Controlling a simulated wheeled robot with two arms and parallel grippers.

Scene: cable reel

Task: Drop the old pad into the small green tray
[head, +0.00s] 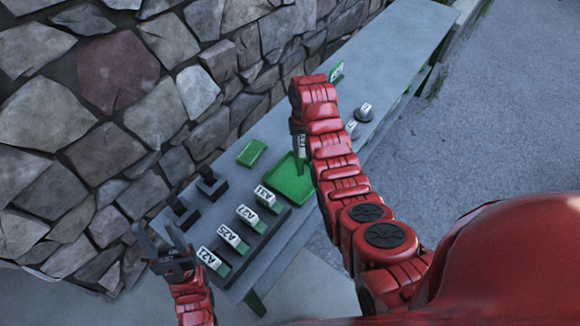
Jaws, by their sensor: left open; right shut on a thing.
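My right gripper (298,130) is shut on a small pad with a white marked face (302,143), above the bench near the larger green tray; the arm hides part of it. Whether it is the old pad cannot be read from its label. The small green tray (252,152) lies on the bench near the stone wall, left of and below the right gripper in the picture. It looks empty. The larger green tray (285,184) is partly behind my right arm. My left gripper (160,245) is open and empty at the bench's near left end.
Several white-labelled pads (233,238) stand in a dark rack at the near end. Two black holders (211,182) stand by the wall. Two labelled grey knobs (365,112) and a green labelled piece (336,71) are farther along. The bench's far end (410,40) is clear.

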